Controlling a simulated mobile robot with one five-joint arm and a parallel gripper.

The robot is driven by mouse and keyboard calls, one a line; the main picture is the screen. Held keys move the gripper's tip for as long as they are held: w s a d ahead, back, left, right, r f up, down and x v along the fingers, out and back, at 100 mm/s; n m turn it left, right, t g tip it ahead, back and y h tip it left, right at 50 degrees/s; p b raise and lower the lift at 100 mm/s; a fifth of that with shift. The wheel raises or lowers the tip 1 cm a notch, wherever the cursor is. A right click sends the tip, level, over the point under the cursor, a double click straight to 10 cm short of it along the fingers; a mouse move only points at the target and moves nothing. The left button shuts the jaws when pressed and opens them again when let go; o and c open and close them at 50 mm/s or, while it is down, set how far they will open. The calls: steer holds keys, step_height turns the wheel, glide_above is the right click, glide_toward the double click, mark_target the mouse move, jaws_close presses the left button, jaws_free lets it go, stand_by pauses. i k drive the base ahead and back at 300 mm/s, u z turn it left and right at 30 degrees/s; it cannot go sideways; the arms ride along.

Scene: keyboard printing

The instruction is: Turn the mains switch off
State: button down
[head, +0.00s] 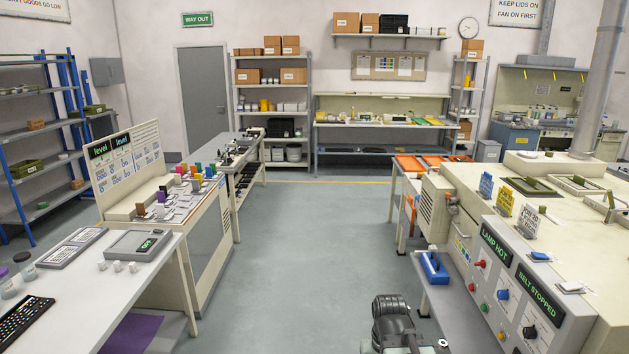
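A large cream machine (461,180) stands at the right, its grey control panel (516,306) facing the aisle. The panel carries a red knob (481,264), a blue rotary knob (502,294), a black rotary knob (529,332) and small coloured buttons.
Lit signs (496,246) on the panel read "LAMP HOT" and "BELT STOPPED". A blue toolbox-like item (434,268) sits on a low ledge beside the machine. A white table (95,283) with keyboards stands at the left. The grey floor aisle (312,235) between is clear.

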mark_target(482, 263)
steer(key=z, duration=1.95)
steer(key=k, duration=0.75)
steer(key=u, duration=0.9)
steer(key=i, duration=1)
